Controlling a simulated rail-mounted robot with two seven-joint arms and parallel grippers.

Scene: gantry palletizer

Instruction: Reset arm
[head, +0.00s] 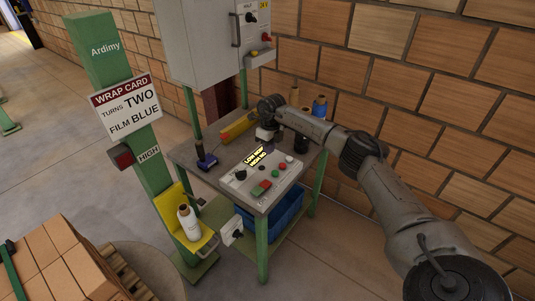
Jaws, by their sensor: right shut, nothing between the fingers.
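My right arm comes in from the right and reaches over the grey-topped work table (184,152). My right gripper (265,137) points down over the table, behind the control panel (270,181). It is small and partly hidden by my own wrist; it appears shut and empty. The panel carries a lit yellow text display (255,156), a black knob, and red, green and white buttons. My left gripper is not in view.
A green post (113,66) with a wrap card (127,104) and a yellow bracket holding a white film roll (189,222) stands left. A grey cabinet (205,45) is behind.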

